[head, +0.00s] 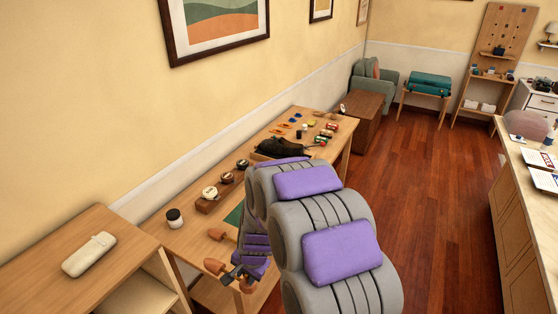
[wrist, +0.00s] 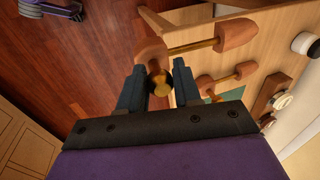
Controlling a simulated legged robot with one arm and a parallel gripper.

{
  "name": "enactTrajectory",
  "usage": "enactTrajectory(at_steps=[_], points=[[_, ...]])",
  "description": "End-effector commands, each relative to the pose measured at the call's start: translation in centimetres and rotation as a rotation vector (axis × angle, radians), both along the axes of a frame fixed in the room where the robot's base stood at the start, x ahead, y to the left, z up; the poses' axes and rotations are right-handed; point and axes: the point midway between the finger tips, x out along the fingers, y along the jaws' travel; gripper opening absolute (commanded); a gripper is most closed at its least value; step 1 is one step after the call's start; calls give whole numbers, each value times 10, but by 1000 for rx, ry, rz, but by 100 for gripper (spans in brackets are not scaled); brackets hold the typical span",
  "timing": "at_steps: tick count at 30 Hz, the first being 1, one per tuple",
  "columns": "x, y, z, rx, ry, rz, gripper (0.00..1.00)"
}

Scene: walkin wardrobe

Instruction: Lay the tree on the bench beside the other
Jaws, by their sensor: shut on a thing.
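The shoe tree in my gripper has a wooden toe (head: 214,266), a brass rod and a wooden heel (wrist: 150,53). My gripper (wrist: 158,78) is shut on the brass knob at its heel; it also shows in the head view (head: 241,273). The held tree's toe is over the bench (head: 157,222) and its heel is by the front edge; I cannot tell if it touches the top. The other shoe tree (wrist: 245,70) lies on the bench, roughly parallel and farther in; its toe also shows in the head view (head: 217,233). My arm hides its heel there.
A green mat (head: 234,215) lies beside the other tree. A wooden block with round tins (head: 210,200) and a dark-lidded jar (head: 174,217) stand toward the wall. Several small items and a dark shoe (head: 282,147) are farther along.

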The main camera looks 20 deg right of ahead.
Motion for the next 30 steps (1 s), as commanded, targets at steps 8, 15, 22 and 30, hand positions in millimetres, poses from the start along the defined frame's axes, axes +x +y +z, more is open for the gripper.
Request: enactTrajectory(at_steps=[8, 15, 22, 30], points=[[-51, -5, -10, -9, 20, 9, 0], [-54, -7, -13, -11, 22, 12, 0], [-14, 1, -19, -19, 22, 13, 0], [40, -3, -24, -16, 18, 11, 0]])
